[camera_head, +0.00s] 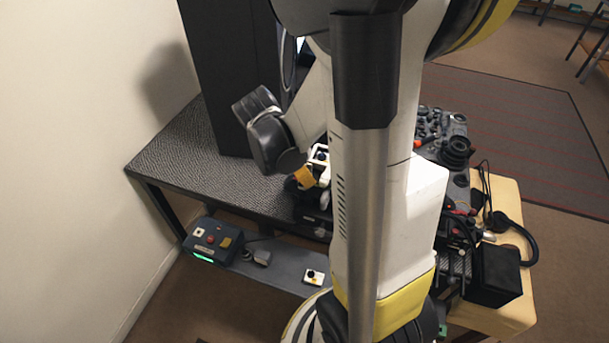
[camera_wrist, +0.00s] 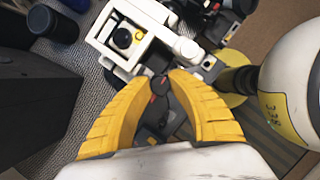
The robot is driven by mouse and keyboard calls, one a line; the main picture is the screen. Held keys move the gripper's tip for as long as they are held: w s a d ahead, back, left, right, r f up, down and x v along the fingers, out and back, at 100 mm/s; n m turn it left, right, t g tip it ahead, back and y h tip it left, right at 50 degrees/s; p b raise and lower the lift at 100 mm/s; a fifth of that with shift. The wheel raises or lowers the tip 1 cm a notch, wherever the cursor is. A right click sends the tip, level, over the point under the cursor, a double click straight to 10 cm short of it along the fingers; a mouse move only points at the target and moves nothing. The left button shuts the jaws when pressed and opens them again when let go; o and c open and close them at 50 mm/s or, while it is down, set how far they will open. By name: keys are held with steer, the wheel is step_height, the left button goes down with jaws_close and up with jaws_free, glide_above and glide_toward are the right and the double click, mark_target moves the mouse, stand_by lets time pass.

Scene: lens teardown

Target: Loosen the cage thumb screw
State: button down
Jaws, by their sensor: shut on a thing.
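The cage thumb screw (camera_wrist: 159,86) is a small dark round knob in the wrist view, between the yellow fingertips of my gripper (camera_wrist: 162,78). My gripper is shut on it. Just beyond it is a white, blocky cage assembly (camera_wrist: 150,27) with a round yellow-and-black part (camera_wrist: 122,38) on its left. In the head view my gripper (camera_head: 304,178) is a small yellow patch at the white assembly (camera_head: 321,154) on the table. The screw is hidden there, and its thread cannot be seen.
A tall black panel (camera_head: 232,80) stands left of the assembly on the grey textured table (camera_head: 170,158). Dark cylinders (camera_wrist: 52,24) lie beyond the gripper. A control box (camera_head: 210,241) sits on the lower shelf. Cluttered parts (camera_head: 442,135) fill the right side.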

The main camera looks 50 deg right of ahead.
steer(key=c, duration=1.2)
jaws_free()
